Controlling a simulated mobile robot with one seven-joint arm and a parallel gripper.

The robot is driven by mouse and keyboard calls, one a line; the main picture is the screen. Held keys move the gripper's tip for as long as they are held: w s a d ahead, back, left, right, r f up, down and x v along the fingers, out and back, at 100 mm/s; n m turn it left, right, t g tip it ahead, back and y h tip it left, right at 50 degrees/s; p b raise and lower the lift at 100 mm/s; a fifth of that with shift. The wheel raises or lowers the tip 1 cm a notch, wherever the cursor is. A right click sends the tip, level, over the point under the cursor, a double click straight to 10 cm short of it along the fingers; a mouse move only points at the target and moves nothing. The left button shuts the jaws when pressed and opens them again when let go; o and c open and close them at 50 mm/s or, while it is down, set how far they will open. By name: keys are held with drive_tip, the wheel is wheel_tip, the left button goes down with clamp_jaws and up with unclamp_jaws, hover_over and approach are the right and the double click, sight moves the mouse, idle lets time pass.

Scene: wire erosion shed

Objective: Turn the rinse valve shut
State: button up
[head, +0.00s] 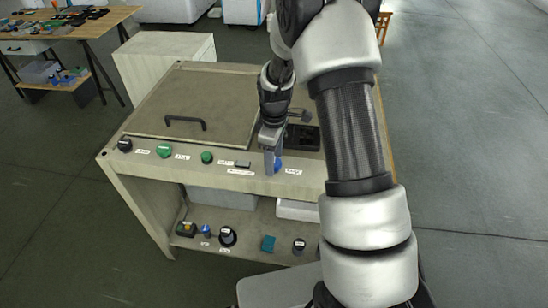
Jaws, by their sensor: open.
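A blue knob (278,166) sits near the front edge of the bench top, with a small label to its right; it may be the rinse valve, but its label is too small to read. My gripper (270,167) points down at the knob from above and covers its left part. The jaws are open, and I cannot tell whether they touch the knob or stand around it. The knob's turned position is hidden.
Green knobs (164,151) and a black knob (125,145) line the bench's (218,179) front edge to the left. A flat lid with a dark handle (186,121) lies behind them. A dark tray (303,137) is behind the blue knob. Several items stand on the lower shelf (250,227).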

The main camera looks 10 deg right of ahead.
drive_tip(key=c, duration=1.1)
drive_tip(key=shift+o, duration=0.2)
drive_tip(key=shift+m, duration=0.3)
drive_tip(key=m+b, duration=0.1)
drive_tip(key=m, duration=0.2)
drive_tip(key=shift+b, duration=0.3)
drive_tip(key=m+b, duration=0.1)
drive_tip(key=m, duration=0.9)
drive_tip(key=shift+r, duration=0.1)
drive_tip(key=shift+w+m, duration=0.1)
drive_tip(key=shift+m, duration=2.1)
